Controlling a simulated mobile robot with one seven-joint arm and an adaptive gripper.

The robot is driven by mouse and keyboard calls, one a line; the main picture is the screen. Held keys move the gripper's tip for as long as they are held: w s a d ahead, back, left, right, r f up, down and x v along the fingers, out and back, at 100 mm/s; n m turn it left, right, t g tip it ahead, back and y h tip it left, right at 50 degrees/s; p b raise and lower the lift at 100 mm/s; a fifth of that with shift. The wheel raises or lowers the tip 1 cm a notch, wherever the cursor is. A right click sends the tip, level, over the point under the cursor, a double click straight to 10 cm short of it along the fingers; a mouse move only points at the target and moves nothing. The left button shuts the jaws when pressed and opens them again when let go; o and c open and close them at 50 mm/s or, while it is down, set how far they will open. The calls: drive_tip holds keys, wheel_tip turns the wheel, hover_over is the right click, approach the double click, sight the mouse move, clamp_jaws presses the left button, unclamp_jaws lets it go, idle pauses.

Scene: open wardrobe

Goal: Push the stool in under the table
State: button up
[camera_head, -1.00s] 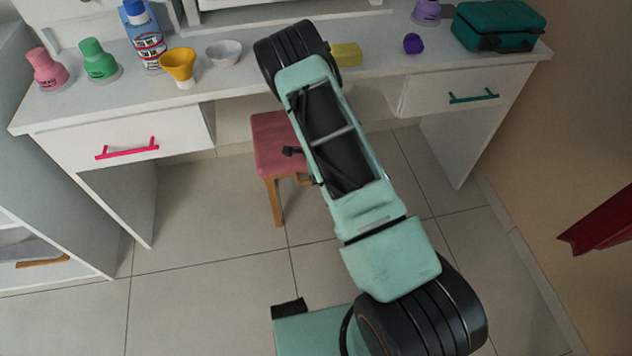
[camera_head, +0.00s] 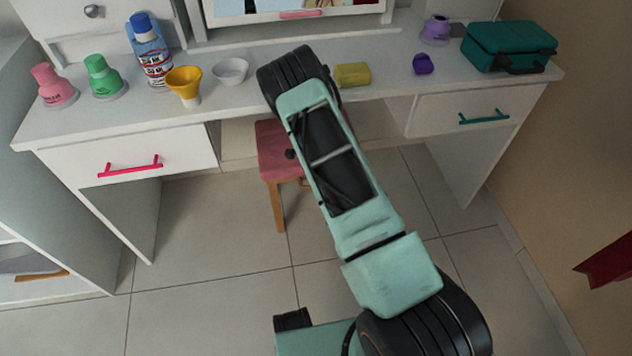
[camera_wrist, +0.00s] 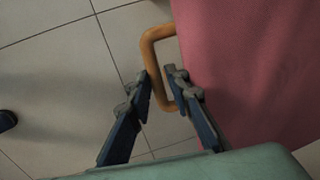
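The stool has a pink seat (camera_head: 277,150) and wooden legs (camera_head: 278,205). It stands in the knee space of the white table (camera_head: 240,112), with its front part showing below the tabletop edge. My arm hides its right side. In the wrist view the pink seat (camera_wrist: 250,60) fills the right, with a wooden loop (camera_wrist: 149,48) at its left edge. My gripper (camera_wrist: 158,82) is open, its two dark fingers apart. The loop's outer bar appears between the fingertips; contact cannot be told. In the head view my gripper is mostly hidden behind my arm.
Drawers with a pink handle (camera_head: 130,166) and a teal handle (camera_head: 484,116) flank the knee space. The tiled floor (camera_head: 215,240) is clear.

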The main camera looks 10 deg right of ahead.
drive_tip(key=shift+w+r, duration=0.15)
wheel_tip(320, 180, up, 12)
drive_tip(key=s, duration=0.2)
drive_tip(key=shift+s+f, duration=0.25)
idle(0.6)
